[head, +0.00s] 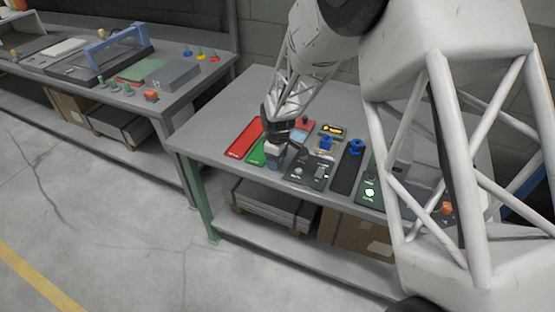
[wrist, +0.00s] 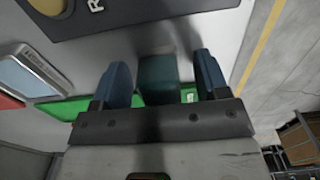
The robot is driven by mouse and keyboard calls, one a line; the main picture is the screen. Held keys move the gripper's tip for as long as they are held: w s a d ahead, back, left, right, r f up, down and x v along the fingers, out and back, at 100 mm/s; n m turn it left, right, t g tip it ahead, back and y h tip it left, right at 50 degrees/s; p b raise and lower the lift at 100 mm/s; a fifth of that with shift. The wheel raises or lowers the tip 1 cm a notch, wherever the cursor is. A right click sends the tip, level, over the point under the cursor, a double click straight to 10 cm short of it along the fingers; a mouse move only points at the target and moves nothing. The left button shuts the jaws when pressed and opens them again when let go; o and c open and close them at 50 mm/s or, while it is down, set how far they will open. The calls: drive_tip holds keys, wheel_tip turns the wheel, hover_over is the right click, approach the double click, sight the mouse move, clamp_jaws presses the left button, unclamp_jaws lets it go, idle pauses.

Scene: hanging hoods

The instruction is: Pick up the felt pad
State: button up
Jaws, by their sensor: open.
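A dark teal block, which looks like the felt pad (wrist: 158,80), lies between the two blue fingers of my gripper (wrist: 162,82) in the wrist view. A gap shows on both sides of it, so the jaws are open around it and not closed on it. The pad lies at the green tray (wrist: 65,108). In the head view my gripper (head: 273,158) is down at the green tray (head: 256,154) near the bench's front edge. The pad cannot be made out clearly there, since the gripper covers that spot.
A red tray (head: 243,138) lies left of the green one. A dark panel (head: 309,171) lies close to the right, with more panels and blue knobs (head: 355,147) beyond. A pale blue-grey box (wrist: 36,75) is nearby. The bench's left end is clear.

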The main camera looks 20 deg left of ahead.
idle(0.3)
drive_tip(key=c, duration=1)
drive_tip(key=shift+r, duration=0.2)
drive_tip(key=shift+r, duration=0.6)
wheel_tip(320, 180, up, 2)
drive_tip(key=s+d+r, duration=0.1)
drive_tip(key=s+d, duration=0.9)
drive_tip(key=s, duration=0.2)
drive_tip(key=shift+s+r, duration=0.2)
drive_tip(key=shift+s, duration=0.1)
